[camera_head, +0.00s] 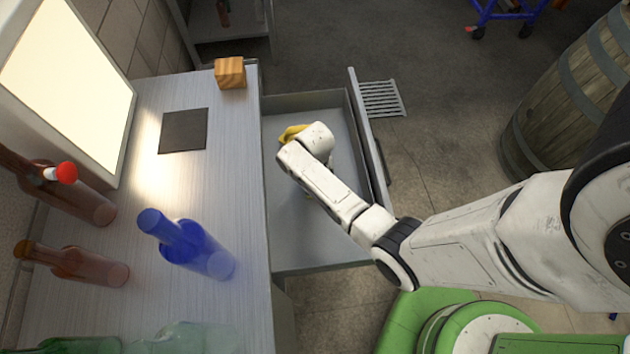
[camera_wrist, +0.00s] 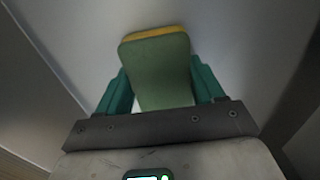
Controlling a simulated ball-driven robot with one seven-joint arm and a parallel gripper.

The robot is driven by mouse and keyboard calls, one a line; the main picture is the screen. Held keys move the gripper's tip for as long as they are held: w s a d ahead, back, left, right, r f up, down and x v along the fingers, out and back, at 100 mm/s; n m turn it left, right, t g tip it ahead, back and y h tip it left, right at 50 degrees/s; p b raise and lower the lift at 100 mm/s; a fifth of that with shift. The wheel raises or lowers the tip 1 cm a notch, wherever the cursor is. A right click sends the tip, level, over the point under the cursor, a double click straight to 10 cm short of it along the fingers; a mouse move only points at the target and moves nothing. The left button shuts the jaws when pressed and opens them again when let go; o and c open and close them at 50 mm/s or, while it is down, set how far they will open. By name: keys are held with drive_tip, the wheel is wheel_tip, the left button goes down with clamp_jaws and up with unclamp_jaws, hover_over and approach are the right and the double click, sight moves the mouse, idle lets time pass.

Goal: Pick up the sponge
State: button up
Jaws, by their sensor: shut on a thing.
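The sponge shows in the wrist view (camera_wrist: 160,65) as a green block with a yellow layer along its far edge. It sits between the two teal fingers of my gripper (camera_wrist: 161,88), which is shut on it. In the head view only a yellow part of the sponge (camera_head: 293,133) shows, beside the white end of my arm. My wrist hides the rest of it and the fingers there. My gripper is inside the open drawer (camera_head: 345,175). I cannot tell whether the sponge touches the drawer floor.
On the counter (camera_head: 140,205) left of the drawer stand a blue bottle (camera_head: 190,245), brown bottles (camera_head: 75,265), a wooden block (camera_head: 230,72), a dark square (camera_head: 183,131) and a lit panel (camera_head: 70,80). A barrel (camera_head: 565,95) stands at the right. The rest of the drawer looks empty.

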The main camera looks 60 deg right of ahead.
drive_tip(key=shift+r, duration=0.1)
wheel_tip(320, 180, up, 10)
drive_tip(key=shift+p, duration=0.4)
